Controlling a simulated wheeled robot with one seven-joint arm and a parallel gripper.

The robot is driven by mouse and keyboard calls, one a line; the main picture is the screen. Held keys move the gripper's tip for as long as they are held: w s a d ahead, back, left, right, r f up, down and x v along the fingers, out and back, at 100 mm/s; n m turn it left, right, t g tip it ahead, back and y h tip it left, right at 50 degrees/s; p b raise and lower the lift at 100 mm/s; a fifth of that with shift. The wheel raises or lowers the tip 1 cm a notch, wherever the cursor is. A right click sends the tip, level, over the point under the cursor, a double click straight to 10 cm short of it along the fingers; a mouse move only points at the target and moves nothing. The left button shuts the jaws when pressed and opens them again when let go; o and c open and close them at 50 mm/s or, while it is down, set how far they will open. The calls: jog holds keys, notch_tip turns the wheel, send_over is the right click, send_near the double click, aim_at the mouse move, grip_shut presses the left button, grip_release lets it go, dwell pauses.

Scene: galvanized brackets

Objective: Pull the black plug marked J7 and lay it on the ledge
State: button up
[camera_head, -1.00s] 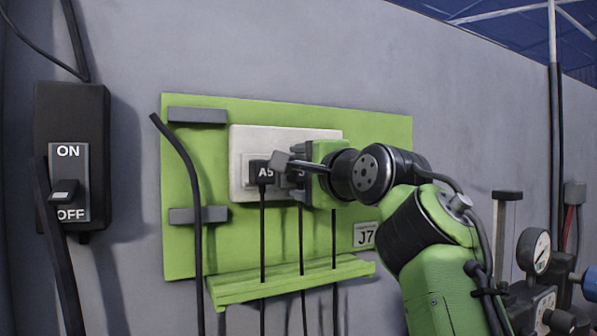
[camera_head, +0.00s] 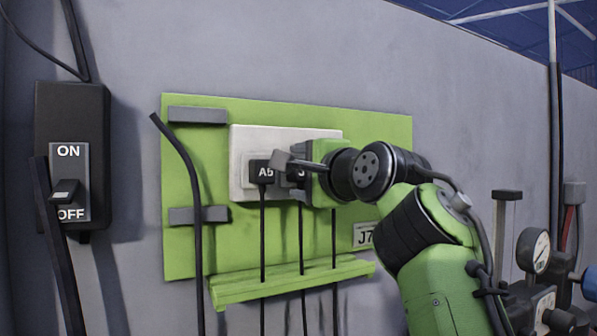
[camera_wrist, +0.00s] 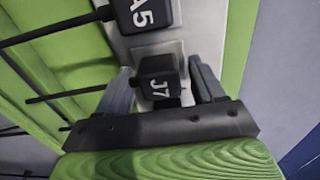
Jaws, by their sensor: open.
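The black plug marked J7 (camera_wrist: 157,77) sits in the white socket panel (camera_head: 240,150), beside the plug marked A5 (camera_head: 262,172). In the head view, my gripper (camera_head: 292,163) hides most of J7 and whatever is at the top of the cord to its right. In the wrist view, my gripper (camera_wrist: 163,83) is open, with one finger on each side of J7 and a visible gap at both sides. The green ledge (camera_head: 290,281) runs along the bottom of the green board, below the plugs, and looks free of any plug.
Several cords hang past the ledge. A loose black cable (camera_head: 190,180) stands at the board's left. A black ON/OFF switch box (camera_head: 72,120) is farther left. Gauges (camera_head: 534,250) stand at the right.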

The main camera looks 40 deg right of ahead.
grip_shut()
jog(key=shift+s, duration=0.15)
jog(key=shift+b+v, duration=1.6)
jog(key=shift+v, duration=1.3)
jog(key=p+x, duration=0.2)
jog(key=x, duration=0.2)
